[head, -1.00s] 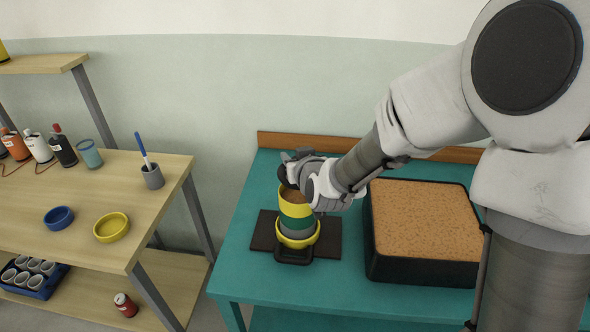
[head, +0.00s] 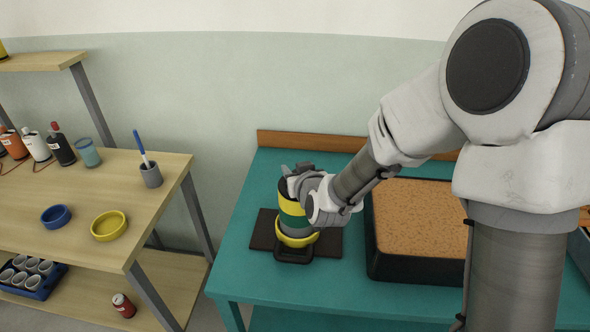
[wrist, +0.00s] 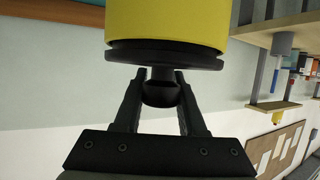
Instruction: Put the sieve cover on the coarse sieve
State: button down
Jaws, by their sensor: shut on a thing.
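The sieve stack stands on the teal table. In the wrist view my gripper (wrist: 160,78) is shut on the dark knob (wrist: 160,94) of the black sieve cover (wrist: 163,60). The cover lies against the rim of the yellow sieve (wrist: 165,22) and looks level with it. Whether it is fully seated I cannot tell.
A black tray of brown granular material (head: 424,216) stands right of the stack. A dark mat (head: 262,234) and a black stand (head: 294,254) lie under the stack.

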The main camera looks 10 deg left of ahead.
jog(key=shift+f, duration=0.25)
jog(key=shift+c, duration=2.4)
grip_release()
jog(key=shift+r, duration=0.15)
jog(key=shift+s+r+p, duration=0.1)
jog(key=shift+r+p, duration=0.7)
jog(key=shift+p, duration=0.15)
jog(key=b+v, duration=0.7)
jog(key=v, duration=0.4)
jog(key=shift+s, duration=0.25)
jog(key=shift+d, duration=0.15)
